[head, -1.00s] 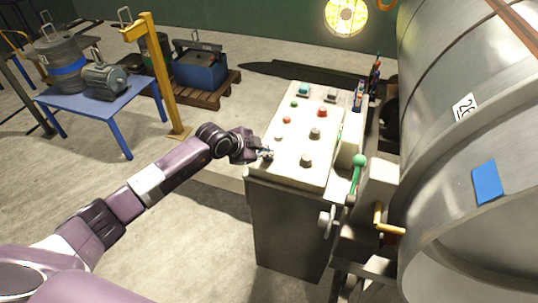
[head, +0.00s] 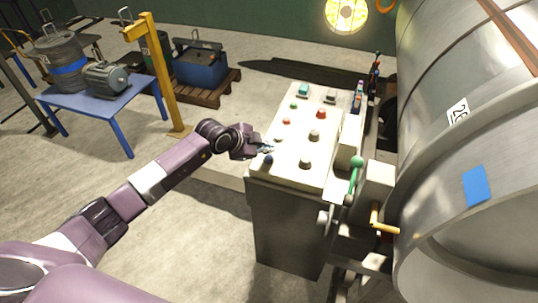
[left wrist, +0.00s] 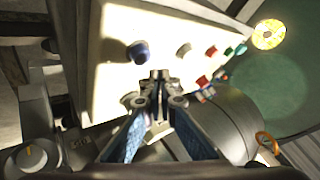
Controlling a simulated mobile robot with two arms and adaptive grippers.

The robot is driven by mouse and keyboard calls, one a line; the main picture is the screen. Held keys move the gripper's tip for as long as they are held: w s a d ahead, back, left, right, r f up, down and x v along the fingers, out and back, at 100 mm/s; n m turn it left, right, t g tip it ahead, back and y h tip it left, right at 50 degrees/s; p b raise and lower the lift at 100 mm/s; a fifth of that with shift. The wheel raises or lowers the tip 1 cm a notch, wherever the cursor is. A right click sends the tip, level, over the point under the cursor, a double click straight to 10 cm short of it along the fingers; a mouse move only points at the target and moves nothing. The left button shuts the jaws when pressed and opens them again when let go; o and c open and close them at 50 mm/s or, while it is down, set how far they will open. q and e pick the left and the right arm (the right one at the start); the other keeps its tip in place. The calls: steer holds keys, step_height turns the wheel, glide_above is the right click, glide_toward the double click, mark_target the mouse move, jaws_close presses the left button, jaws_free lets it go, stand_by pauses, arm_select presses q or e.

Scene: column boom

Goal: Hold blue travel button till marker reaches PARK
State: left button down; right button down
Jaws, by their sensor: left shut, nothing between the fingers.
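The blue button (head: 268,159) sits at the near left of the pale control panel (head: 287,164); it also shows in the left wrist view (left wrist: 138,52), uncovered. My left gripper (head: 268,148) is shut and empty, just beyond the button in the head view and apart from it. In the left wrist view its closed fingertips (left wrist: 158,78) are below and right of the button. A blue patch (head: 476,186) is on the big metal drum at the right; I cannot tell if it is the marker. No PARK label is readable. My right gripper is not in view.
The panel carries other close-set knobs and buttons, including a red one (head: 321,113). A green-knobbed lever (head: 356,162) stands right of it. A yellow post (head: 163,75) and a blue table (head: 128,98) stand at the left. Floor left of the panel is clear.

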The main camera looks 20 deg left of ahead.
mark_target(268, 158)
arm_select(q)
step_height(268, 158, up, 4)
steer(key=p, duration=0.3)
steer(key=shift+r, duration=0.15)
stand_by(0.5)
